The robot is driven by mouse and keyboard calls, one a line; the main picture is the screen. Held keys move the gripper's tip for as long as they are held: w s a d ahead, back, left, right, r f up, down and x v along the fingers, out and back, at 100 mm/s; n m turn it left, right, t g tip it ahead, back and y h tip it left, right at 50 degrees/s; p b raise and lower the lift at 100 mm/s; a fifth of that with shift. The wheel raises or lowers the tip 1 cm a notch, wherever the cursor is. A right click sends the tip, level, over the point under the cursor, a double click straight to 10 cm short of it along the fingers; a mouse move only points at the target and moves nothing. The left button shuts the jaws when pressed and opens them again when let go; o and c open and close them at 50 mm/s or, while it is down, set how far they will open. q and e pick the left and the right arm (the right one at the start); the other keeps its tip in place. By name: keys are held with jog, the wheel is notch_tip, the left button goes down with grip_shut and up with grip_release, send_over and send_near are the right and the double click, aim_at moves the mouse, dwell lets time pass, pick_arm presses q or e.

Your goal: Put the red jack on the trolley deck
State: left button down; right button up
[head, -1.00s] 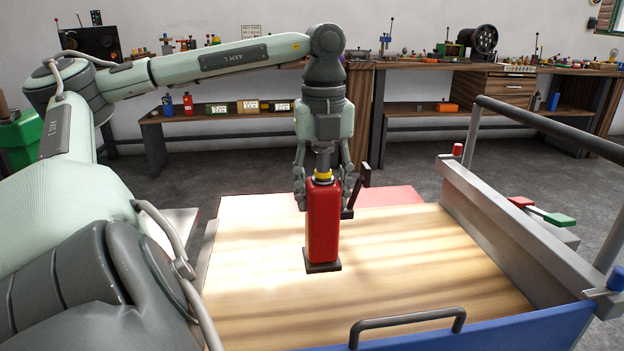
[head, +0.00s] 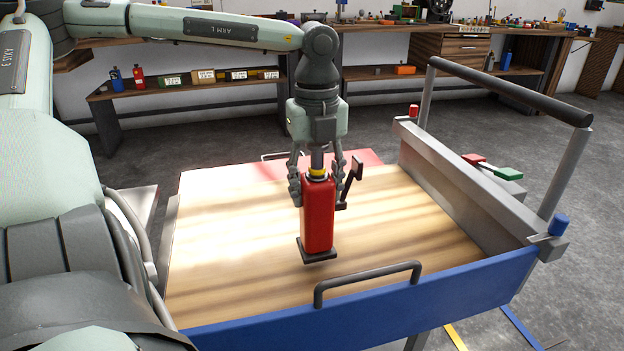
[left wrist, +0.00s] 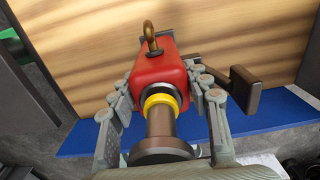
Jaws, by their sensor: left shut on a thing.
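The red jack (head: 319,217) is a tall red block with a dark base plate, a yellow collar and a dark side lever. My left gripper (head: 317,185) is shut on its upper part and holds it upright over the wooden trolley deck (head: 220,265). I cannot tell for sure whether its base touches the deck. In the left wrist view the jack (left wrist: 160,70) sits between the fingers of the left gripper (left wrist: 163,100), with the deck (left wrist: 60,60) behind it. My right gripper is not in view.
The trolley has a blue near edge (head: 450,292) with a dark handle (head: 368,284), and a grey push rail (head: 510,90) on the right. The deck around the jack is clear. Workbenches with small items (head: 403,70) stand along the back wall.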

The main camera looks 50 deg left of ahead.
pick_arm(q)
notch_tip(320, 180, down, 2)
jog(key=shift+f, duration=0.45)
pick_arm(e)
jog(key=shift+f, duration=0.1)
pick_arm(q)
jog(key=c, duration=0.7)
grip_release()
jog(key=shift+f, duration=0.15)
jog(key=shift+c, duration=0.2)
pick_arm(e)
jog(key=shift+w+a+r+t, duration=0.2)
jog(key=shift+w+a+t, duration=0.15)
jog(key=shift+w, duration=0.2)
